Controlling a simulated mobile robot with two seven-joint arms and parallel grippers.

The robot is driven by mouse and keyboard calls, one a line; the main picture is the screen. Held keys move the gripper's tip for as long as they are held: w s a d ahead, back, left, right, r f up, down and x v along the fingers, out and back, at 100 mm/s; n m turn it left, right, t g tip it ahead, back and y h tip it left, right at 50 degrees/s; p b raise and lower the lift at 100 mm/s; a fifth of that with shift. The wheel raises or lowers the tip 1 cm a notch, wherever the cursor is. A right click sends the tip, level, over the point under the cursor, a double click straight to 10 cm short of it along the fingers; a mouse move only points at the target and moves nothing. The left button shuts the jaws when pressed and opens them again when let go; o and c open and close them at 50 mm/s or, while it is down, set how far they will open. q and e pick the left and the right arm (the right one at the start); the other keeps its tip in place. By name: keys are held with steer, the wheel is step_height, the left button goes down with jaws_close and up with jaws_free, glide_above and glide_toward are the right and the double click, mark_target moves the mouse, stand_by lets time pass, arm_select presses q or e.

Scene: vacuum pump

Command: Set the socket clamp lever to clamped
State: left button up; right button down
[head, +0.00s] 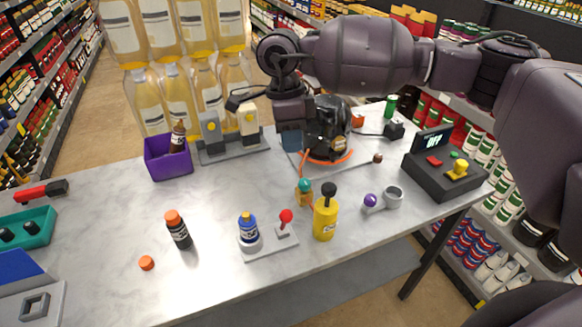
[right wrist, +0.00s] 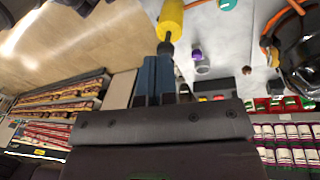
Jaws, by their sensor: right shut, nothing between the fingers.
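A red-balled lever (head: 286,216) stands upright on a grey base plate (head: 272,251) near the table's front edge. The red lever is not visible in the right wrist view. My left gripper is not in view.
A yellow bottle (head: 325,216) with a black top stands just right of the lever, with a small teal-topped item (head: 304,190) behind. A purple-knobbed grey ring (head: 393,195) lies further right. A brown bottle (head: 178,232) stands left. A black pump (head: 330,128) is near my right gripper.

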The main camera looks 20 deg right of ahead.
steer(key=p, duration=0.1)
glide_above(284, 222)
steer(key=w+d, duration=0.4)
steer(key=w+x, duration=0.2)
steer(key=x, duration=0.6)
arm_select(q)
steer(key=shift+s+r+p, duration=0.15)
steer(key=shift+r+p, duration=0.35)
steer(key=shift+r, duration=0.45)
arm_select(e)
steer(key=f, duration=0.1)
steer(key=s+a+f, duration=0.1)
steer(key=a+f, duration=0.1)
steer(key=f, duration=0.1)
steer(key=shift+s+f, duration=0.1)
steer(key=shift+s, duration=0.25)
